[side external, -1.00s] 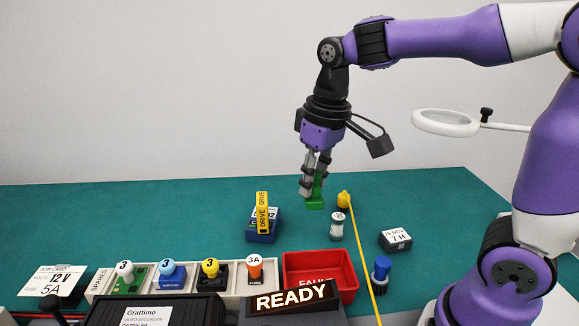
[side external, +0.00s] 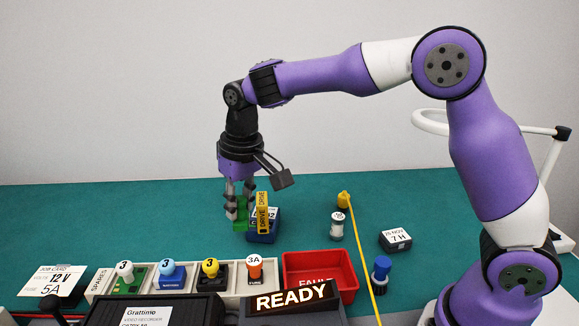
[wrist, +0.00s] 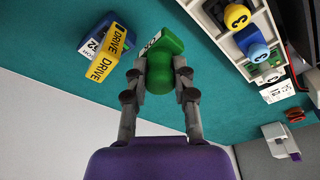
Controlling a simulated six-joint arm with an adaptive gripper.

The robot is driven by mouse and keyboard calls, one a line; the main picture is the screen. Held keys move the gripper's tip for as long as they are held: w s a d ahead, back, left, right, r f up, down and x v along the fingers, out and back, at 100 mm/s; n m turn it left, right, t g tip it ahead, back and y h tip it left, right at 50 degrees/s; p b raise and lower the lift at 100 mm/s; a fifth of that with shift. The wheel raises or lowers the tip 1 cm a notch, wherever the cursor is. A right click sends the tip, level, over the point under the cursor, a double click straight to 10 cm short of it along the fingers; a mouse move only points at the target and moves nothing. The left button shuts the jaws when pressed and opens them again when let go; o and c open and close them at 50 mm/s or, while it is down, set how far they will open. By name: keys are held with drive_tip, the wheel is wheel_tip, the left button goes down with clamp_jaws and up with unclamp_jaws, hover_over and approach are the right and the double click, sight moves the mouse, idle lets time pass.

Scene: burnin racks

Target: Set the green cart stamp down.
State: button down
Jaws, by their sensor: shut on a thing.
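My gripper (side external: 240,203) is shut on the green cart stamp (side external: 241,216), low over the teal table, just left of the blue block with the yellow DRIVE tag (side external: 262,236). In the wrist view the green stamp (wrist: 160,70) sits between both fingers (wrist: 159,88), with a white label on its far end. The side view does not show clearly whether its bottom touches the table. The blue block also shows in the wrist view, left of the stamp (wrist: 92,28), apart from it there.
A SPARES rack (side external: 190,292) with several numbered stamps stands in front, beside a red FAULT tray (side external: 348,280). A small white-labelled jar (side external: 337,228), a dark block (side external: 395,240) and a yellow cord (side external: 361,240) lie to the right. The table at left is clear.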

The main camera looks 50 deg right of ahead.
wheel_tip(320, 180, down, 10)
drive_tip(key=shift+w+a+r, duration=0.1)
idle(0.4)
drive_tip(key=shift+f, duration=0.2)
drive_tip(key=c, duration=0.7)
unclamp_jaws()
